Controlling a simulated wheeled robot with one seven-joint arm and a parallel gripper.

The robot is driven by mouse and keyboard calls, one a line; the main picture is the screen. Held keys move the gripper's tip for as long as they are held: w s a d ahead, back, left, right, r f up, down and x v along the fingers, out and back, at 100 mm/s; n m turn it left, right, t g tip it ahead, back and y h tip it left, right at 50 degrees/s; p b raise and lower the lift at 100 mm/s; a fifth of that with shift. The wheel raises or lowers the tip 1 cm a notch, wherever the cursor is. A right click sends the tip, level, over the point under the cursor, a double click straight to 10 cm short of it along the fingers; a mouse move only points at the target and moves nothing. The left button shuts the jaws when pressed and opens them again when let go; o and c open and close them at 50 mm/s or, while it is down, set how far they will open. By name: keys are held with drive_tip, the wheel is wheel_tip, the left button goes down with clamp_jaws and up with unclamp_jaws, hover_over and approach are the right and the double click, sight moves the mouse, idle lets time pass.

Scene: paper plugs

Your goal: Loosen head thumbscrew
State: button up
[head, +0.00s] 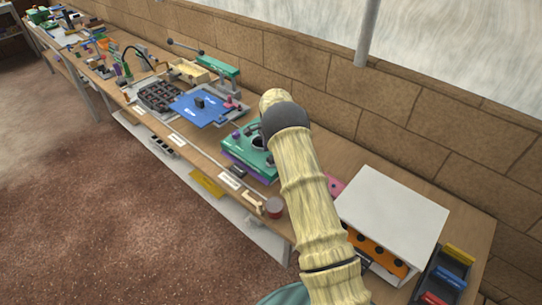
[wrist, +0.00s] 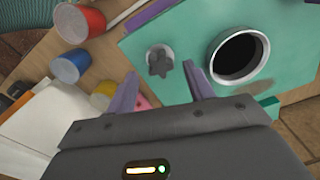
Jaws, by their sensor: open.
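A grey star-shaped thumbscrew (wrist: 160,60) stands on a teal plate (wrist: 190,22) in the wrist view. Right of it is a round dark opening with a pale ring (wrist: 213,58). My gripper (wrist: 158,72) is open, its two purple fingers spread below and to either side of the thumbscrew. The right fingertip is close to the thumbscrew; I cannot tell whether it touches. Nothing is between the fingers that I can see as held. In the head view the teal unit (head: 247,158) sits on the bench, partly hidden by my arm, and the gripper is hidden.
In the wrist view, a red cup (wrist: 80,22), a blue cup (wrist: 68,66) and a yellow one (wrist: 103,95) stand left of the plate. In the head view, a white box (head: 392,215) stands right of my arm, and a blue board (head: 207,108) lies beyond the teal unit.

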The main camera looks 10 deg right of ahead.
drive_tip(key=shift+r+p, duration=0.3)
drive_tip(key=shift+r, duration=0.45)
drive_tip(key=shift+r+p, duration=1.2)
drive_tip(key=shift+r, duration=0.85)
wheel_tip(320, 180, up, 17)
drive_tip(key=b, duration=0.3)
drive_tip(key=shift+r, duration=0.15)
drive_tip(key=shift+s, duration=0.1)
